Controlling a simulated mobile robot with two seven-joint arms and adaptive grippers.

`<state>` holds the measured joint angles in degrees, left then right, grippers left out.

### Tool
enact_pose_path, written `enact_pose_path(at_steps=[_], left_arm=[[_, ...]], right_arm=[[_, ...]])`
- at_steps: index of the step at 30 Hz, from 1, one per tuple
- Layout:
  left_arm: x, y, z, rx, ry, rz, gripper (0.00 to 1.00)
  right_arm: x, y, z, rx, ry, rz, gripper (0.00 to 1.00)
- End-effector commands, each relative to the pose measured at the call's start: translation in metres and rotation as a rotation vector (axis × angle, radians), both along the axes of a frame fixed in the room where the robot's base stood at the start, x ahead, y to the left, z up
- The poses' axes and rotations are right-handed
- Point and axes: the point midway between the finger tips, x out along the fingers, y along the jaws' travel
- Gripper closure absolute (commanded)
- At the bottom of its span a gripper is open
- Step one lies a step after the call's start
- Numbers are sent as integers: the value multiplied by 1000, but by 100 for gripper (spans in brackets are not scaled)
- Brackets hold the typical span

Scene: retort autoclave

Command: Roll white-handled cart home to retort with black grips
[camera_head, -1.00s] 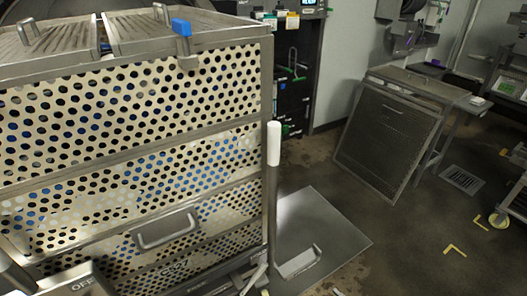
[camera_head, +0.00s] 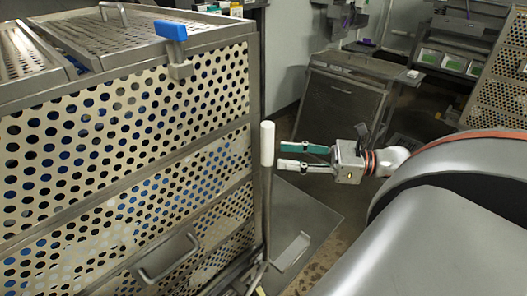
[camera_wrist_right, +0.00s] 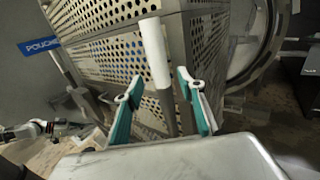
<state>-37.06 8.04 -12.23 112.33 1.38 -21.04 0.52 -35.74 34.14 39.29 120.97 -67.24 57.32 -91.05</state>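The cart carries a perforated metal basket (camera_head: 110,140) that fills the left of the head view. Its white handle (camera_head: 267,144) sits upright on a metal post at the cart's near right corner. My right gripper (camera_head: 279,155) is open, its green-and-white fingers pointing left at the handle. In the right wrist view the white handle (camera_wrist_right: 155,52) and its post stand between and beyond the spread fingers (camera_wrist_right: 155,88); contact cannot be made out. A small arm-like part, perhaps my left gripper (camera_wrist_right: 22,131), shows at the far left; its fingers are unclear. No black grips are recognizable.
A blue clip (camera_head: 171,30) sits on the basket's top edge. A grey plate (camera_head: 305,215) lies on the floor beside the cart. A leaning metal panel (camera_head: 338,108) and a bench are behind. A round metal opening (camera_wrist_right: 262,45) shows in the wrist view.

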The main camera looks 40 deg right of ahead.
Motion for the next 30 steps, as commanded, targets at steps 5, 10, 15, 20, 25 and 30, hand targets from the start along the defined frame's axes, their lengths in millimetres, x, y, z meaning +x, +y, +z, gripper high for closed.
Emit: enact_pose_path(at_steps=[5, 10, 15, 20, 25, 30], left_arm=[[-2, 0, 6, 0, 4, 0, 100], [0, 0, 12, -1, -1, 1, 100], [2, 0, 16, -2, -6, 2, 100], [3, 0, 17, -1, -9, 1, 100], [3, 0, 18, -2, -10, 1, 100], [4, 0, 18, -1, -10, 2, 100]], right_arm=[[23, 19, 3, 2, -4, 2, 61], [39, 31, 3, 2, -2, 0, 61], [45, 36, 1, 4, 0, -1, 61], [46, 37, 0, 4, 1, -1, 61], [46, 37, 0, 4, 1, -1, 84], [46, 37, 0, 5, 2, -1, 100]])
